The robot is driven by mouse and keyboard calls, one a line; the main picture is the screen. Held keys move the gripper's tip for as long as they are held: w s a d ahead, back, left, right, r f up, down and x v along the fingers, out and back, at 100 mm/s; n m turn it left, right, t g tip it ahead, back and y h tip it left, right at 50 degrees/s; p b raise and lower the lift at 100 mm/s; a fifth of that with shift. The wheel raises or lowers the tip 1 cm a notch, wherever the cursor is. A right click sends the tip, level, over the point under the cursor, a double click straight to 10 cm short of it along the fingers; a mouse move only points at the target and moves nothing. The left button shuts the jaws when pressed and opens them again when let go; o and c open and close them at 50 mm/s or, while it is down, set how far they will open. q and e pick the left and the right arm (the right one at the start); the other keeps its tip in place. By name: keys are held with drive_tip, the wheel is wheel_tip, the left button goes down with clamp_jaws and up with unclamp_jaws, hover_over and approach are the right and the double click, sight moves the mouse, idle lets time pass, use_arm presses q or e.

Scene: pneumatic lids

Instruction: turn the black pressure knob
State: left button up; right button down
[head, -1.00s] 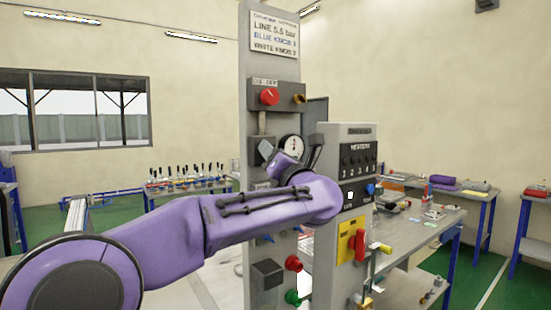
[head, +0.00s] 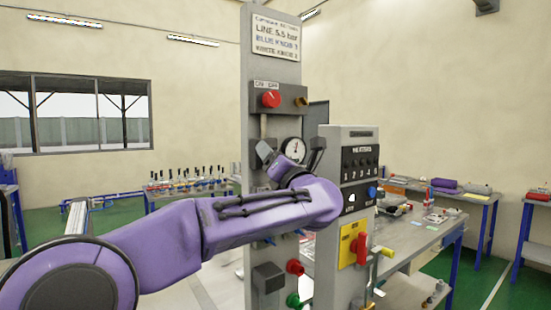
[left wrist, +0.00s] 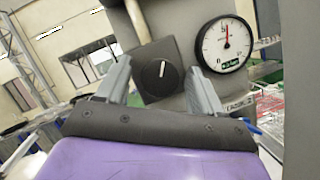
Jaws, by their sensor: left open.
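The black pressure knob (left wrist: 158,73) shows in the left wrist view as a round dial with a white mark, on a dark square block (left wrist: 150,52). My left gripper (left wrist: 158,82) is open, with one finger to each side of the knob in that picture. I cannot tell whether the fingers touch it. In the head view my purple left arm (head: 240,220) covers the front of the column, and its gripper (head: 290,155) shows only in small part. A round pressure gauge (head: 293,150) stands right of the knob; it also shows in the left wrist view (left wrist: 222,44). My right gripper is not in view.
The grey column carries a sign (head: 276,38) and a red knob (head: 271,99) above. A grey panel (head: 345,142) with a blue knob (head: 372,192) and red handle (head: 361,248) stands close to its right. A workbench (head: 400,235) lies behind.

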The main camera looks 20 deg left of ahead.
use_arm(q)
drive_tip(key=b+v, duration=0.5)
drive_tip(key=v, duration=0.5)
drive_tip(key=shift+f+b, duration=0.15)
drive_tip(key=shift+b, duration=0.2)
drive_tip(key=shift+s+d, duration=0.1)
